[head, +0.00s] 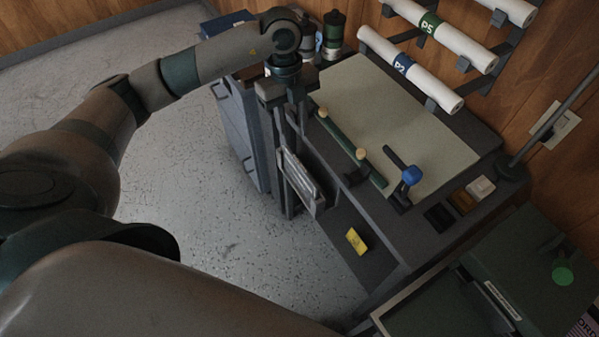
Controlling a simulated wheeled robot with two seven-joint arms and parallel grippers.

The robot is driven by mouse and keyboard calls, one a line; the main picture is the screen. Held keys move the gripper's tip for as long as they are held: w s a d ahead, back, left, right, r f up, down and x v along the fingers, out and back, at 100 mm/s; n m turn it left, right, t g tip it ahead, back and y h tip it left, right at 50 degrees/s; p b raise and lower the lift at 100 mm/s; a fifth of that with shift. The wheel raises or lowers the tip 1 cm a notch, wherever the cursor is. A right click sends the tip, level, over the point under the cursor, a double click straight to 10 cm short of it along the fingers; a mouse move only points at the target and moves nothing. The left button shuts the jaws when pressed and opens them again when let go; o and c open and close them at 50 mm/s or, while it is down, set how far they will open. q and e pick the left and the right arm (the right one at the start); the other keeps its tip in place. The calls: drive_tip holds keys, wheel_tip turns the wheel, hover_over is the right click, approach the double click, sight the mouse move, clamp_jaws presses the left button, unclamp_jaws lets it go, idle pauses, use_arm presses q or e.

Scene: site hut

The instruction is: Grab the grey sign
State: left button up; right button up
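A light grey, flat panel that looks like the grey sign (299,178) is at the left side of the desk, tilted, its face turned partly up. My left gripper (290,190) reaches down from above at the desk's left edge, its dark fingers at the panel. The panel overlaps the fingers in this view. I cannot tell whether they are closed on it or only beside it. My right gripper is out of view.
The desk (455,150) carries a pale mat (400,110), a green bar (345,145) with tan knobs and a blue-knobbed tool (411,175). A yellow item (356,240) lies lower down. Rolls (410,68) hang on the wall. Floor (200,190) at left is clear.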

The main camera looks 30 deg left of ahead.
use_arm(q)
drive_tip(key=p, duration=0.2)
hover_over(299, 163)
wheel_tip(299, 163, down, 7)
drive_tip(key=shift+s+a+f, duration=0.1)
drive_tip(key=shift+a+f, duration=0.25)
drive_tip(key=shift+f, duration=0.05)
drive_tip(key=shift+d+f+p, duration=0.2)
drive_tip(key=shift+f+p, duration=0.55)
drive_tip(key=shift+p, duration=0.25)
drive_tip(key=f+p, duration=0.1)
drive_tip(key=f, duration=0.2)
drive_tip(key=shift+d, duration=0.2)
drive_tip(key=shift+f, duration=0.35)
clamp_jaws()
